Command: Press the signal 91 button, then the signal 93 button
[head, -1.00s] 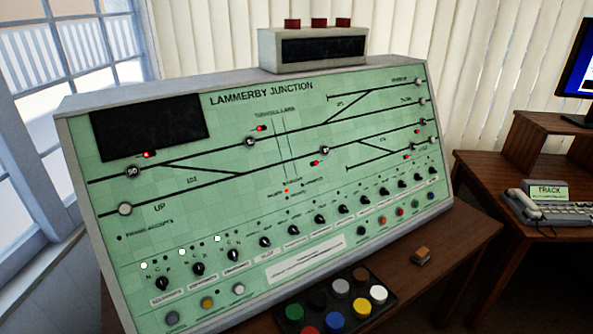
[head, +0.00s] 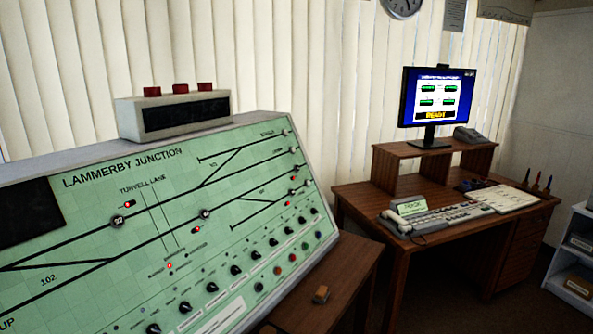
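The green signal panel (head: 150,240), headed "LAMMERBY JUNCTION", fills the left of the head view and is cut off at the left edge. Round buttons sit on its track lines. One button (head: 118,220) on the upper line seems to read 97; another button (head: 205,214) stands right of it on the lower line, its number too small to read. More round buttons lie at the right ends of the lines. I cannot make out a button marked 91 or 93. Neither gripper is in view.
A box with red buttons on top (head: 172,114) stands on the panel. To the right is a desk (head: 440,198) with a monitor (head: 437,97), keyboard and telephone. Dark floor shows between table and desk.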

